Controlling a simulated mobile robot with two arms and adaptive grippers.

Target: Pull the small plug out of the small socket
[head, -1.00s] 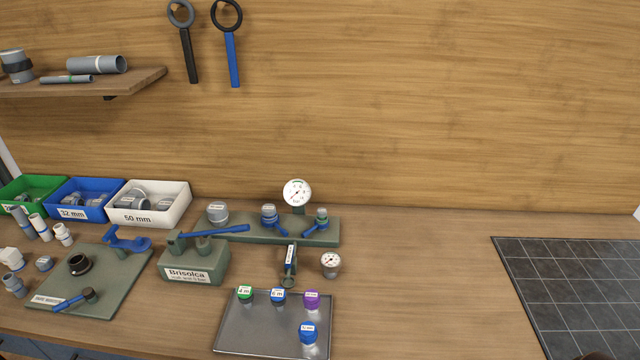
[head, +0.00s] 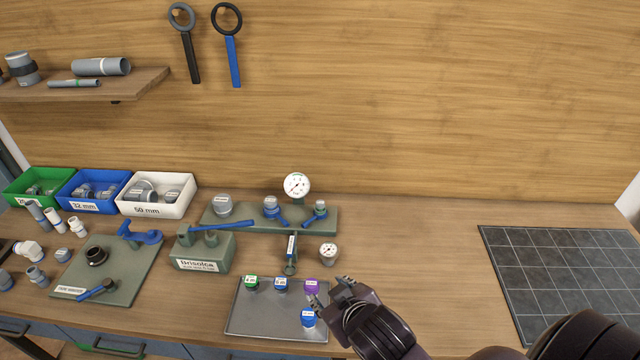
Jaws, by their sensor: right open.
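The green manifold block (head: 265,226) carries three upright grey fittings in a row, largest at left. The rightmost and smallest, which looks like the small plug (head: 320,204), stands upright in its small socket (head: 318,213), with a blue lever beside it. How deep the plug sits is too small to tell. My right gripper (head: 329,292) is open and empty. It is over the right side of the metal tray, close to the purple cap, in front of and below the manifold. My left gripper is not in view.
The metal tray (head: 250,318) holds a green cap (head: 251,282), a purple cap (head: 311,286) and two blue caps. A loose gauge (head: 328,253) stands between gripper and manifold. A gauge (head: 296,185) rises behind the fittings. The table right of the manifold is clear up to the dark tiled mat (head: 560,270).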

